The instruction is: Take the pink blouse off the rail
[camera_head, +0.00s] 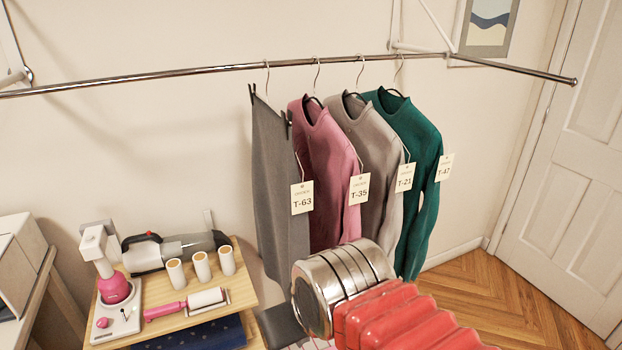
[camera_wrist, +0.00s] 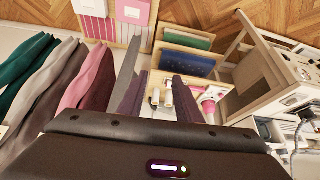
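The pink blouse (camera_head: 325,170) hangs on a hanger from the chrome rail (camera_head: 190,71). It hangs between a grey garment (camera_head: 275,190) on its left and a taupe one (camera_head: 372,140) on its right. Tag T-35 (camera_head: 359,189) hangs at its right edge. My arm covers the area below its hem in the head view. The blouse shows at left in the wrist view (camera_wrist: 88,82). There, my gripper (camera_wrist: 158,88) has its two dark fingers apart, with nothing visible held between them. The fingers are right of the blouse in that view, beside the grey garment.
A green garment (camera_head: 420,140) hangs at the right end of the row. A wooden table (camera_head: 240,290) at lower left holds a pink-and-white device (camera_head: 112,280), white spools (camera_head: 201,266) and a lint roller (camera_head: 190,303). A door (camera_head: 570,180) stands at right; the floor before it is clear.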

